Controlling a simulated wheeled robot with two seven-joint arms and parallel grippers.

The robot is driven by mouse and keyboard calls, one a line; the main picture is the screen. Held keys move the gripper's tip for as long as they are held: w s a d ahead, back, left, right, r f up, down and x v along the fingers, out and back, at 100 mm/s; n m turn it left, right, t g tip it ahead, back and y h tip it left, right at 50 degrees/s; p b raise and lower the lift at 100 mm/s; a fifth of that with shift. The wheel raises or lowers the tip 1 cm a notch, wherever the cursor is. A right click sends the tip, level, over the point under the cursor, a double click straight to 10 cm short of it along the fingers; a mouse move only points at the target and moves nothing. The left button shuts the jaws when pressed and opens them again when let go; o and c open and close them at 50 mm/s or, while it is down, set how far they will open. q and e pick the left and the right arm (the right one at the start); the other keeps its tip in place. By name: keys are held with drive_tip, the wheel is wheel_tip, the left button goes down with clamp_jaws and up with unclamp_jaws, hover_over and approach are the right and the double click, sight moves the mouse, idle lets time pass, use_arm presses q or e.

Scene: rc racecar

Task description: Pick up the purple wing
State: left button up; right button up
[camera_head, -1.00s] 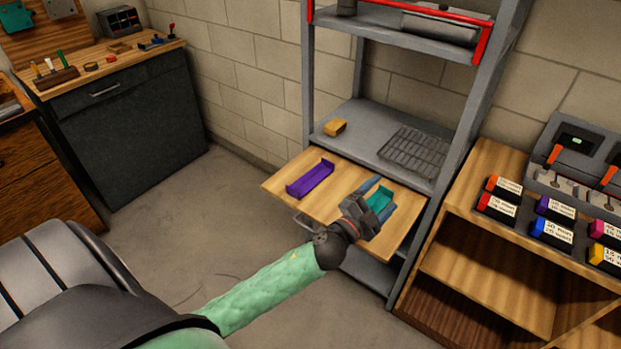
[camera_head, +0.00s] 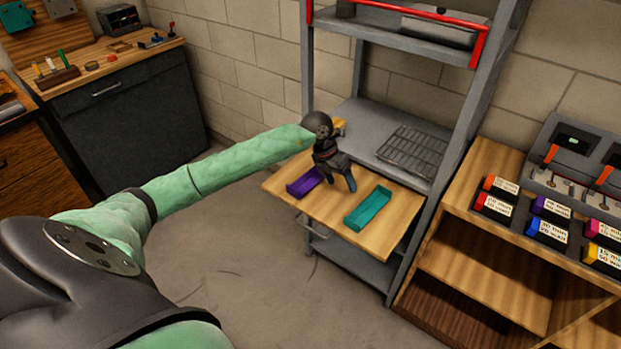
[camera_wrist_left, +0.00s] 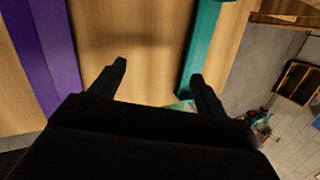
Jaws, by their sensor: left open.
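The purple wing (camera_head: 303,184) lies on the light wooden pull-out board of the shelf, partly hidden behind my left gripper and wrist in the head view. It also shows at the left of the left wrist view (camera_wrist_left: 48,55). My left gripper (camera_head: 341,188) is open and empty, above the board between the purple wing and the teal wing (camera_head: 368,208). In the left wrist view its two fingers (camera_wrist_left: 160,80) point at bare wood, with the purple wing to their left and the teal wing (camera_wrist_left: 203,45) to their right. My right gripper is not in view.
The wooden board (camera_head: 330,225) juts from the grey metal shelf (camera_head: 375,130), which holds a wire rack (camera_head: 412,150). A yellow block (camera_head: 339,125) shows partly behind my wrist. A wooden cabinet with several labelled boxes (camera_head: 495,206) stands to the right.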

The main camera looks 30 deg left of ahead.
sight(308, 181)
use_arm(q)
drive_tip(key=a+r+y, duration=0.1)
drive_tip(key=a, duration=0.2)
drive_tip(key=a+y, duration=0.2)
drive_tip(key=a, duration=0.2)
drive_tip(key=a+r+g+y, duration=0.1)
drive_tip(key=a, duration=0.3)
drive_tip(key=shift+w+a+r+n, duration=0.15)
drive_tip(key=shift+w+r+n, duration=0.15)
drive_tip(key=shift+r+n, duration=0.1)
drive_tip(key=shift+a+f+p, duration=0.15)
drive_tip(key=shift+a+p, duration=0.05)
drive_tip(key=shift+p, duration=0.1)
drive_tip(key=shift+f+p, duration=0.5)
drive_tip(key=shift+f, duration=0.7)
wheel_tip(308, 181, down, 4)
drive_tip(key=p, duration=0.2)
drive_tip(key=shift+s+r+p, duration=0.1)
drive_tip(key=shift+r+p, duration=0.1)
drive_tip(key=shift+p, duration=0.2)
drive_tip(key=shift+f, duration=0.75)
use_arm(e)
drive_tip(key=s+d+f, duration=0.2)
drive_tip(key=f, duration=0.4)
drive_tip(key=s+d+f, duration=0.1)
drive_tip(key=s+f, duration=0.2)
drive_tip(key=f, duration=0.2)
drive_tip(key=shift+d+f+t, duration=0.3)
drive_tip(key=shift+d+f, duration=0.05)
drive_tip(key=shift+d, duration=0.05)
